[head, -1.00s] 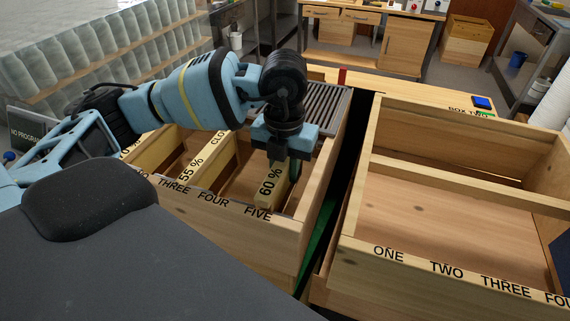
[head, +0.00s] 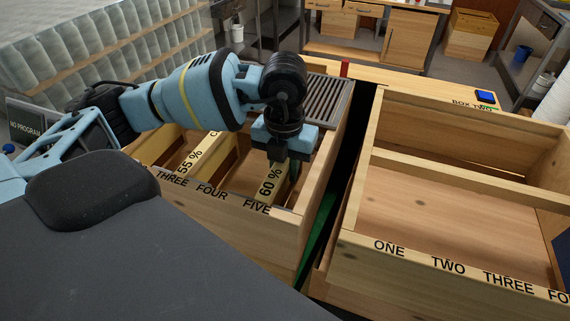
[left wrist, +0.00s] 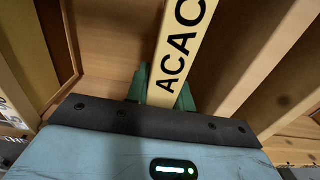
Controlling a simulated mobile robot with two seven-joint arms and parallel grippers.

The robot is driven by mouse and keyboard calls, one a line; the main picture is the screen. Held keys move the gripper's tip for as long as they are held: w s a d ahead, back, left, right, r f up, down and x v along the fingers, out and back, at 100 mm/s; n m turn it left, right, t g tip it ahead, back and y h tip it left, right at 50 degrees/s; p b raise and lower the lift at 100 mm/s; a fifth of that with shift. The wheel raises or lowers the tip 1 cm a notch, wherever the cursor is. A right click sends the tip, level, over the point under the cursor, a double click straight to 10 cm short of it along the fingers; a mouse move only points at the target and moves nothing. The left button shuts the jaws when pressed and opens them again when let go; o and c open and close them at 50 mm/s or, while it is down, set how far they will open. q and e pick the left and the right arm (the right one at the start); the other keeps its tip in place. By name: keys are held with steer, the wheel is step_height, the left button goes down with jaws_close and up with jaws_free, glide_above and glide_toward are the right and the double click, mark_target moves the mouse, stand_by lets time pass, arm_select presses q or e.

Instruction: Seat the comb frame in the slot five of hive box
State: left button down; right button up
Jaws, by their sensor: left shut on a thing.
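The comb frame (head: 269,184) has a pale wooden top bar marked "60 %". In the left wrist view the bar (left wrist: 183,42) shows the letters "ACAC". My left gripper (head: 284,168) is shut on it, with green fingers on either side of the bar in the left wrist view (left wrist: 163,92). The frame is in the left hive box (head: 228,208), its near end just behind the front wall by the label FIVE (head: 256,208). The frame's lower part is hidden, so I cannot tell whether it rests in the slot. My right gripper is not in view.
A frame marked "55 %" (head: 196,153) sits to the left in the same box. A slatted grid (head: 322,102) lies at the box's back. A second hive box (head: 455,262) stands to the right across a narrow dark gap. Stacked jars (head: 85,50) are behind left.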

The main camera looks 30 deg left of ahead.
arm_select(q)
steer(key=shift+f, duration=0.3)
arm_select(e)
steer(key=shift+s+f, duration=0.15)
arm_select(q)
steer(key=c, duration=1.1)
jaws_free()
step_height(320, 180, up, 7)
steer(key=shift+f, duration=0.15)
steer(key=shift+r, duration=0.6)
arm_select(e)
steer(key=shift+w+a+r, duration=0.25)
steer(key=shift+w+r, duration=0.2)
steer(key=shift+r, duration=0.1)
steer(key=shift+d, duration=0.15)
